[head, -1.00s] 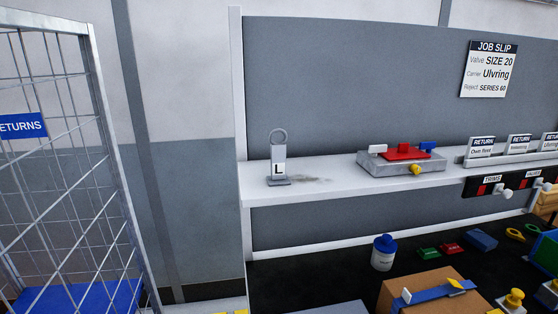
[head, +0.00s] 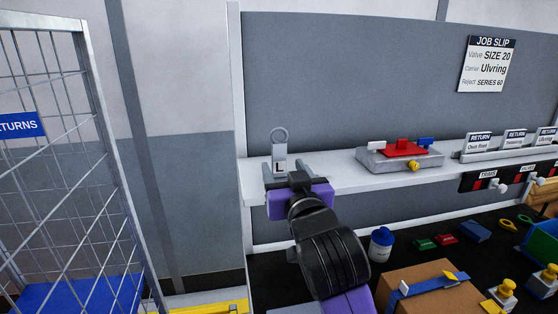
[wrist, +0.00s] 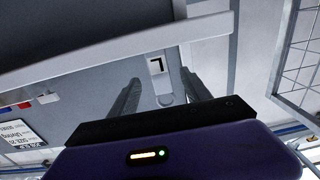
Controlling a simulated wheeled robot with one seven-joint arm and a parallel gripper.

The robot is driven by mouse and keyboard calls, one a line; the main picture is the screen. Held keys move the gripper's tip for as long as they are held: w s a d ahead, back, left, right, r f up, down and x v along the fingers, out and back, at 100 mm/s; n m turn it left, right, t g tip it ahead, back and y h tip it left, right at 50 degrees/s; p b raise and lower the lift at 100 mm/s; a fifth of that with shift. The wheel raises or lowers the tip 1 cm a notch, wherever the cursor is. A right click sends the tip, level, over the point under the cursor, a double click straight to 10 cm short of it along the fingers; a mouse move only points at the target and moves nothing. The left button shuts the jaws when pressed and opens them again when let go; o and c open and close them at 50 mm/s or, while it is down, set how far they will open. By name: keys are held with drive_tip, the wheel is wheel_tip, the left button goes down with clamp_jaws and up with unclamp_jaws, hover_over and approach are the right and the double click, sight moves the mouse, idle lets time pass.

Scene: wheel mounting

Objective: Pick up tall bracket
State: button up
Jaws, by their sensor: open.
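The tall bracket (head: 279,153) is a grey upright plate with a ring at its top and a white label marked L. It stands at the left end of the white shelf (head: 345,180). My gripper (head: 283,168) is open in front of it, with one finger to each side of the label in the head view. The wrist view shows the scene upside down. There the bracket (wrist: 159,75) lies between the two open fingers of my gripper (wrist: 160,79). I cannot tell how far the fingertips reach around it. The gripper hides the bracket's foot in the head view.
A grey block with red, white and blue parts (head: 399,161) sits to the right on the shelf. A wire returns cage (head: 75,150) stands at the left. Below are a blue-capped bottle (head: 381,246) and a cardboard box (head: 420,287). The shelf between bracket and block is clear.

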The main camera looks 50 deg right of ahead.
sight(279, 158)
drive_tip(key=shift+w+d+r, duration=0.1)
drive_tip(key=shift+w+d, duration=0.3)
drive_tip(key=shift+d, duration=0.15)
drive_tip(key=p+x, duration=0.1)
drive_tip(key=x, duration=0.5)
drive_tip(key=shift+w, duration=0.45)
clamp_jaws()
